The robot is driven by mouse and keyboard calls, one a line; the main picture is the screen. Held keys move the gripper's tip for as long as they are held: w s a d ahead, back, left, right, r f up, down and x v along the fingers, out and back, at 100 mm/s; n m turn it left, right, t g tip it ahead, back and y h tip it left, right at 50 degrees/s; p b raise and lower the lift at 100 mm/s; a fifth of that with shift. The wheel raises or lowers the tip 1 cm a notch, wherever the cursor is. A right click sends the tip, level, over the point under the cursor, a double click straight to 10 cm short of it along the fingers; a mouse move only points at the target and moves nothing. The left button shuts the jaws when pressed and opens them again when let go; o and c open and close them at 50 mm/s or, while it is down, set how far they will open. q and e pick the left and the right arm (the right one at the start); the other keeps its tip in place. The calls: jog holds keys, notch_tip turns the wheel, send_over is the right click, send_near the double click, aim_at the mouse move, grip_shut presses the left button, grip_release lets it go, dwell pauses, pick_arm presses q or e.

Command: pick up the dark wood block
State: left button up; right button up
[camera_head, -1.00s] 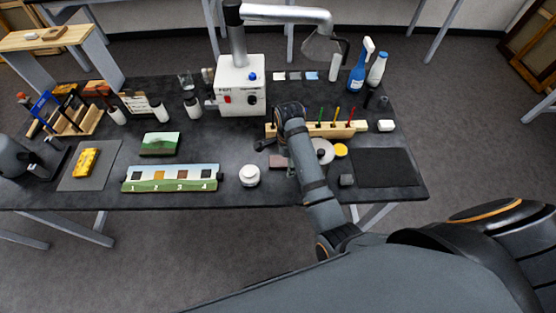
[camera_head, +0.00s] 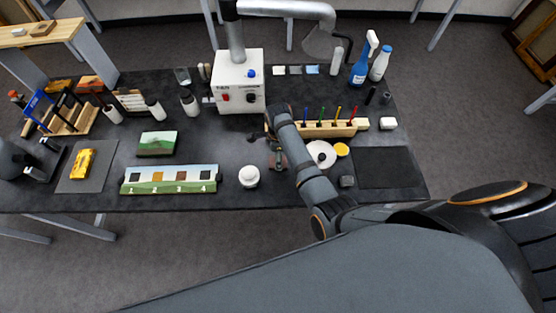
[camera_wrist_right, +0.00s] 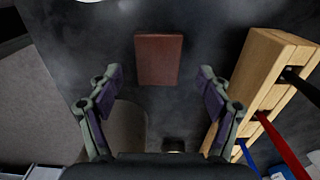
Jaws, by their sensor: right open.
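The dark wood block (camera_wrist_right: 158,60) is a reddish-brown rectangle lying flat on the dark table, seen in the right wrist view. My right gripper (camera_wrist_right: 158,84) is open and empty, with its two fingers spread wider than the block. The block lies beyond the fingertips, roughly centred between them, and nothing touches it. In the head view my right gripper (camera_head: 278,162) hangs over the block's place and largely covers it. My left gripper is not in view.
A wooden rack (camera_head: 330,129) with coloured sticks stands close by at the back right; it also shows in the right wrist view (camera_wrist_right: 262,75). A white jar (camera_head: 249,177) is left of the gripper. A white disc (camera_head: 321,154) lies right of the forearm.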

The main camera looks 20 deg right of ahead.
notch_tip(320, 180, down, 2)
jog(key=shift+s+a, duration=0.1)
jog(key=shift+s, duration=0.05)
jog(key=shift+f, duration=0.3)
jog(key=shift+c, duration=1.2)
jog(key=c, duration=0.9)
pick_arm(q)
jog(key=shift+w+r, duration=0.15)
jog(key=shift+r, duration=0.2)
pick_arm(e)
jog(key=shift+c, duration=0.5)
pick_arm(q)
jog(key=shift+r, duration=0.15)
